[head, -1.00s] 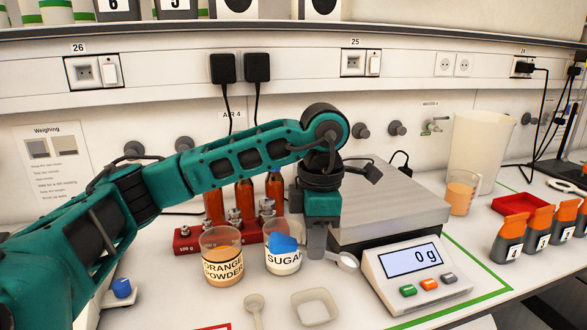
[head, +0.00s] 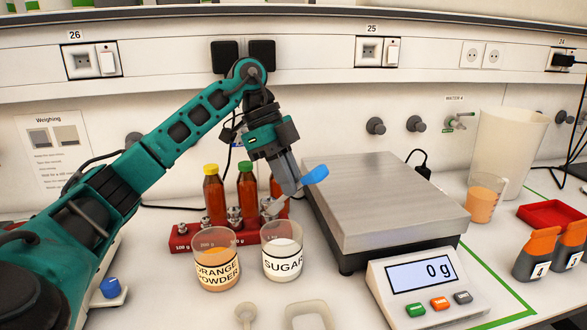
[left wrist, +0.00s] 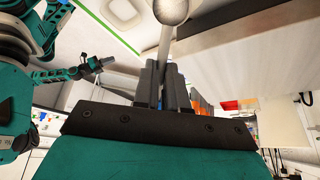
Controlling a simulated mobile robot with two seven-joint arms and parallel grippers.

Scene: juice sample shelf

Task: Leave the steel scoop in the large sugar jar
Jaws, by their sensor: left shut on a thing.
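The sugar jar (head: 283,263) is a clear glass jar labelled SUGAR with white contents, in front of the bottles in the head view. My left gripper (head: 289,188) is above it, pointing down, and is shut on the steel scoop. The scoop's blue handle end (head: 315,175) sticks out to the upper right, and its steel end slants down to the left above the jar's mouth. In the left wrist view the steel shaft and round bowl (left wrist: 172,10) extend beyond the fingers. My right gripper (left wrist: 103,63) shows small at left there; its jaws are unclear.
The orange powder jar (head: 216,262) stands close on the left of the sugar jar. The scale (head: 395,195) reads 0 g on the right. A small spoon (head: 246,313) and a weighing dish (head: 309,312) lie in front.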

